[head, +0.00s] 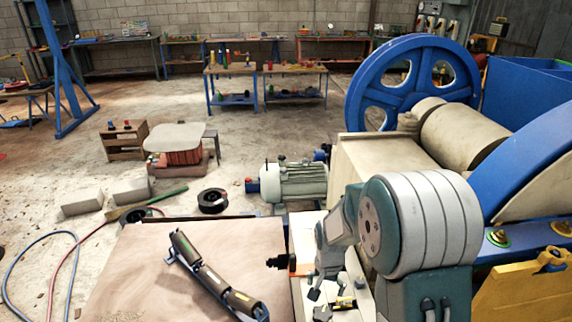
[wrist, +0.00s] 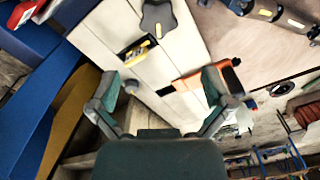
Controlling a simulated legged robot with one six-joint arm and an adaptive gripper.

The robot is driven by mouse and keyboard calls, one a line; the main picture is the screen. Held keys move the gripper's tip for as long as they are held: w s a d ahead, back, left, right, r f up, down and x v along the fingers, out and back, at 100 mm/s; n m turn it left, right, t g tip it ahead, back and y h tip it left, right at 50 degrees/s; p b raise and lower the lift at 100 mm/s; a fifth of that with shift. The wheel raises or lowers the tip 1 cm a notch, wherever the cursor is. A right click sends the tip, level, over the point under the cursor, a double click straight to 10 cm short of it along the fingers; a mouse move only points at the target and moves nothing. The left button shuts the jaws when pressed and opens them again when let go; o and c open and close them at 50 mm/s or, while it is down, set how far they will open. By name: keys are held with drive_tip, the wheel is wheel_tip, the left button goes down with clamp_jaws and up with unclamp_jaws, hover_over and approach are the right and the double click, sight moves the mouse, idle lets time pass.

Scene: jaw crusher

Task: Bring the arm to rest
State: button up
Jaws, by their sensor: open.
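My arm reaches out from the lower right of the head view, bent over a pale ledge of the machine. My gripper (head: 318,289) hangs low there, small and partly hard to make out. In the wrist view my gripper (wrist: 160,78) has its two green-grey fingers spread wide apart, with nothing held between them. Beyond the fingers, the pale ledge (wrist: 110,28) carries a yellow and black tool (wrist: 137,50) and a dark star-shaped knob (wrist: 157,16). An orange and black tool (wrist: 200,76) lies by the right finger.
The blue flywheel (head: 362,86) and crusher body stand close on the right. A brown board (head: 130,270) bears a dark roller piece (head: 212,275). A motor (head: 300,181) sits beyond the ledge. Hoses and blocks lie on the left floor; workbenches line the back.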

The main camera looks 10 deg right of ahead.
drive_tip(key=s+r+n+t, duration=0.5)
drive_tip(key=s+r+n, duration=0.1)
drive_tip(key=s+r, duration=1.5)
wheel_tip(320, 180, up, 4)
drive_tip(key=shift+f+t, duration=0.25)
drive_tip(key=shift+t, duration=0.05)
